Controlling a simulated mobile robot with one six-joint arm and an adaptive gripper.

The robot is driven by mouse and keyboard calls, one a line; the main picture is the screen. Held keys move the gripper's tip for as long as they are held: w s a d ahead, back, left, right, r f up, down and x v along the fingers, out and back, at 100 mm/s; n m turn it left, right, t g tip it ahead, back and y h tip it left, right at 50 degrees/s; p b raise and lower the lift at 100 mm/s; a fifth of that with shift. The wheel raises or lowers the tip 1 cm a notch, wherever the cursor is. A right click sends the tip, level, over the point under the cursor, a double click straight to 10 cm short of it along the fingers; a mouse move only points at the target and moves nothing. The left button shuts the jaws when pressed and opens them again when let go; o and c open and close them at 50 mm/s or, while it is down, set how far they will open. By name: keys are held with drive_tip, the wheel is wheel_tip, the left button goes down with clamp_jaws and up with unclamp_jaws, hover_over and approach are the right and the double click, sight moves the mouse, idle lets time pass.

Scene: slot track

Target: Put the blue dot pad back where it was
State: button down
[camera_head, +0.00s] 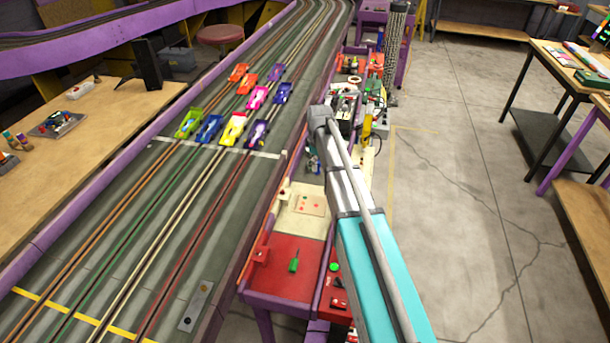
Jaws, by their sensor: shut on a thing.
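My arm reaches from the lower right up to a grey joint beside the track. My gripper does not show; it is out of sight behind or below the arm. I cannot make out a blue dot pad anywhere, nor what my gripper holds. A pale pad with red dots (311,205) lies on the cream part of the side shelf (290,222), just left of my arm. My arm hides part of the shelf.
Several toy cars (233,128) stand on the slot track (130,210). A green screwdriver (294,262) lies on the shelf's red part. Tools and parts crowd the shelf beyond my arm. A wooden workbench (100,120) stands left. The concrete floor (460,200) at right is clear.

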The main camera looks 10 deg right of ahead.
drive_tip(key=shift+r+p, duration=1.15)
drive_tip(key=shift+r, duration=0.5)
drive_tip(key=shift+s, duration=0.2)
